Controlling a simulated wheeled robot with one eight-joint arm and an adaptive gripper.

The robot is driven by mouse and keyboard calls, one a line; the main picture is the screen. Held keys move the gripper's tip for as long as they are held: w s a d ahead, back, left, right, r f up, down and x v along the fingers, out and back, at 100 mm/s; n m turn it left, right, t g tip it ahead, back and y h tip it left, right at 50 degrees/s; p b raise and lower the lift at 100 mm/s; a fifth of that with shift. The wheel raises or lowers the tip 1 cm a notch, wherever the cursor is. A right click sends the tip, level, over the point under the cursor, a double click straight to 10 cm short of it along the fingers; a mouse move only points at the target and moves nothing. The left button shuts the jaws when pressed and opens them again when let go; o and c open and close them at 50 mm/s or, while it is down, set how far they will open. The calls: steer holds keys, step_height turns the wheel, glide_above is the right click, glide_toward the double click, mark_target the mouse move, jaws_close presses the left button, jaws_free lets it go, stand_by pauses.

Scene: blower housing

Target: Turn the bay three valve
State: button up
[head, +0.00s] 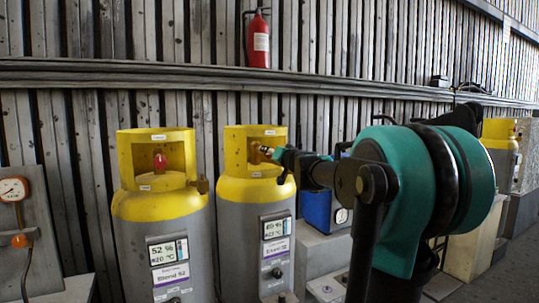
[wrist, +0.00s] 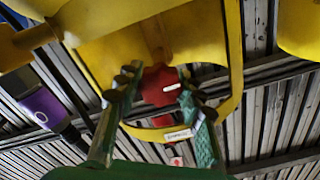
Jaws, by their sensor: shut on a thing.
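In the wrist view a red valve knob (wrist: 160,84) sits inside the yellow collar (wrist: 115,38) of a cylinder. My gripper (wrist: 157,92) has a green finger on each side of the knob and is shut on it. In the head view my gripper (head: 268,152) reaches from the right into the collar of the middle grey-and-yellow cylinder (head: 234,215); its knob is hidden there. The left cylinder (head: 135,235) has its own red knob (head: 160,161) showing in the collar opening. The small collar labels are too small to read.
A red fire extinguisher (head: 258,42) hangs on the slatted wall above a long rail (head: 180,75). A gauge panel (head: 30,240) stands at far left. A blue box (head: 318,210) is behind my arm. Another yellow-topped cylinder (head: 500,150) stands at the right.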

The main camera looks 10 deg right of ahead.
steer(key=m, duration=0.4)
steer(key=shift+m, duration=0.3)
steer(key=m, duration=0.4)
steer(key=shift+m, duration=0.3)
steer(key=m, duration=0.4)
steer(key=shift+f+m, duration=0.1)
steer(key=shift+m, duration=2.4)
steer(key=o, duration=1.2)
steer(key=shift+s+d, duration=0.1)
